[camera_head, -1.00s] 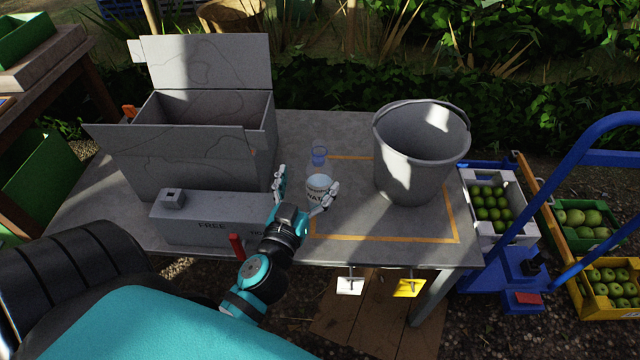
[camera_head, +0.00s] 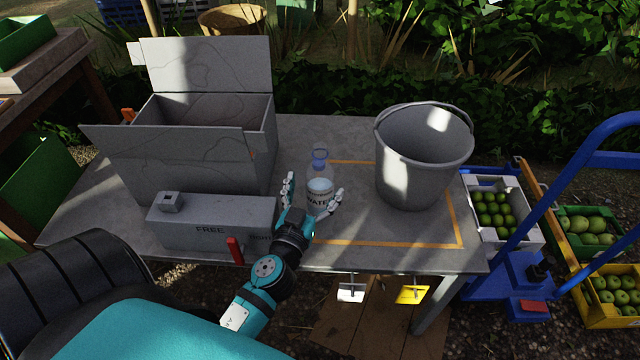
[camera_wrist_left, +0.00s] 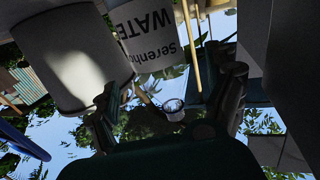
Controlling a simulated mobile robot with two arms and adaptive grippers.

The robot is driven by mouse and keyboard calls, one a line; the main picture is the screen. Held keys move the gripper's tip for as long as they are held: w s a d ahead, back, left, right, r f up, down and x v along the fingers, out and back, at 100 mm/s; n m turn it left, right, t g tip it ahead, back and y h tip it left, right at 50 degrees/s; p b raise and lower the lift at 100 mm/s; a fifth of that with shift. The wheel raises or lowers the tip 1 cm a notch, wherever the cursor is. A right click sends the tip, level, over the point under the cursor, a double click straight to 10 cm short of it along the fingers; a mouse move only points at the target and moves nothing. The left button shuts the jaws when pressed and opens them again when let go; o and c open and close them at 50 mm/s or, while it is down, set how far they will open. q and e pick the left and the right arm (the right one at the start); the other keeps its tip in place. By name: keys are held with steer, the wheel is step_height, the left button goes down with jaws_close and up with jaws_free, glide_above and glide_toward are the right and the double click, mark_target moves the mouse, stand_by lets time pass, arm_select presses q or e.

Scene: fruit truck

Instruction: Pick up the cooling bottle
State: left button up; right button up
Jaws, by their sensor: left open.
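The cooling bottle (camera_head: 320,187) is a clear bottle with a white label reading "WATER" and a blue ring at its top. It stands upright on the grey table (camera_head: 300,131). My left gripper (camera_head: 314,186) is open, on the near side of the bottle, with one finger to each side of it in the head view. I cannot tell whether a finger touches it. In the left wrist view, which is upside down, the bottle's label (camera_wrist_left: 150,38) shows large beyond the open fingers (camera_wrist_left: 170,90). My right gripper is not in view.
A grey bucket (camera_head: 408,170) stands to the right of the bottle inside an orange outline. A large open grey box (camera_head: 185,155) and a low grey box marked "FREE" (camera_head: 215,222) stand to the left. A blue trolley (camera_head: 520,265) and fruit crates are at right.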

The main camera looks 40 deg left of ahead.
mark_target(316, 186)
arm_select(q)
steer(key=x, duration=0.4)
steer(key=shift+w+p, duration=0.15)
steer(key=shift+p, duration=0.2)
steer(key=c, duration=1.5)
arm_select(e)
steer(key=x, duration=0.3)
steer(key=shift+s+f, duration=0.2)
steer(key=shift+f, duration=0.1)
